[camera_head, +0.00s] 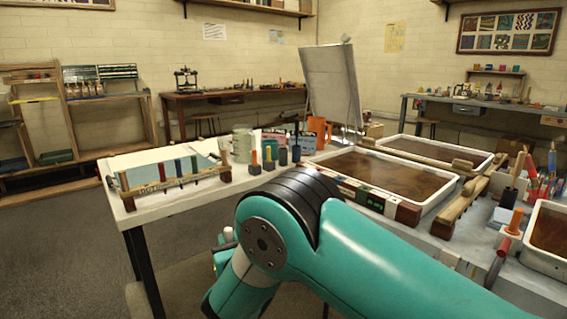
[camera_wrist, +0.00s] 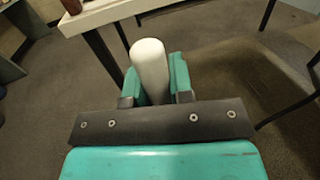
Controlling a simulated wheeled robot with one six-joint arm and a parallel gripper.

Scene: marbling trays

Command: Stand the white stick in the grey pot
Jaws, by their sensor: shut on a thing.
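My gripper (camera_wrist: 155,86) is shut on the white stick (camera_wrist: 150,62), a pale cylinder with a rounded end pointing up in the wrist view. In the head view only the stick's white tip (camera_head: 228,234) shows, left of my arm and below the front edge of the white table. My arm hides most of the gripper there. Several small dark pots (camera_head: 283,157) with coloured sticks or handles stand on the table behind my arm. I cannot tell which of them is the grey pot.
A wooden rack (camera_head: 170,184) with coloured tools stands at the left of the white table (camera_head: 150,212). Brown-filled marbling trays (camera_head: 443,195) are at the right. Table legs (camera_wrist: 103,55) are close to my gripper. Open floor (camera_head: 60,255) lies left.

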